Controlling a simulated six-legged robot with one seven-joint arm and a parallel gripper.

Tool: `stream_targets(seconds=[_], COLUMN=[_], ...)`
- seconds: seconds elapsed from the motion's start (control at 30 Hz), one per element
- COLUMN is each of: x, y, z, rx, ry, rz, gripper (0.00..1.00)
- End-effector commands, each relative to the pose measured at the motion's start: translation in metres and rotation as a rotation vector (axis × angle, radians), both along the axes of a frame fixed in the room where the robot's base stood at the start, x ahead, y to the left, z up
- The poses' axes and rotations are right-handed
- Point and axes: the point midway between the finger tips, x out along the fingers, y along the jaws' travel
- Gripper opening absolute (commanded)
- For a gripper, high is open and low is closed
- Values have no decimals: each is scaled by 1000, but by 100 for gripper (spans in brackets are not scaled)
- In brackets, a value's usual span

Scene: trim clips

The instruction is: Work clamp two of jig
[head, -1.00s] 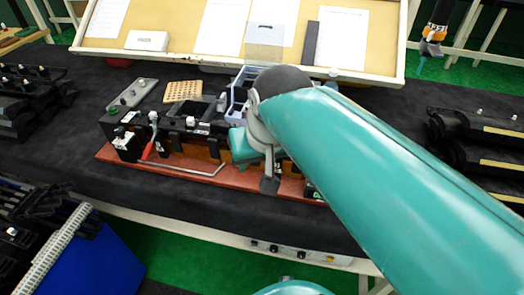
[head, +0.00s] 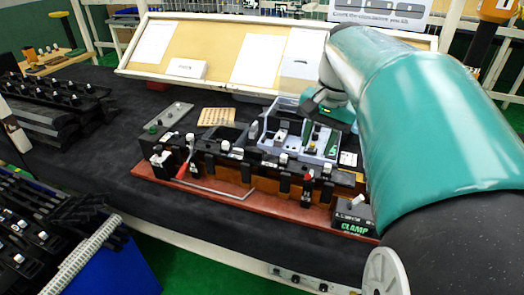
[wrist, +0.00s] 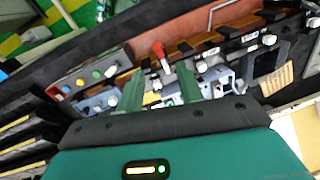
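The jig (head: 225,160) is a long black fixture on a red board (head: 262,203) across the dark table. A red-handled clamp (head: 181,171) stands at its left end. A second red-handled clamp (head: 307,181) stands nearer its right end, beside a box marked CLAMP (head: 352,213). The wrist view shows one upright red handle (wrist: 159,50) beyond my fingertips, near a button box (wrist: 92,80). My gripper (wrist: 161,88) has two green fingers apart with nothing seen gripped. In the head view my gripper (head: 320,125) is above the grey tray behind the jig, partly hidden by my arm.
A grey-blue tray (head: 290,146) with small parts sits behind the jig. A bent metal rod (head: 222,193) lies along its front. A peg board (head: 217,116) and a grey plate (head: 170,116) lie behind left. Black racks (head: 50,105) stand at the left.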

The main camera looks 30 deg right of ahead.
Motion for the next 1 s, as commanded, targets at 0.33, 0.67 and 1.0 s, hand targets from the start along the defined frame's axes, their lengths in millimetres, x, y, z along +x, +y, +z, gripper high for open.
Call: stream_targets(seconds=[0.33, 0.67, 1.0], x=[6, 13, 14], y=[5, 10, 10], z=[-69, -114, -117], rx=[2, 0, -1], ry=[3, 1, -1], rz=[-2, 2, 3], gripper=[36, 36, 34])
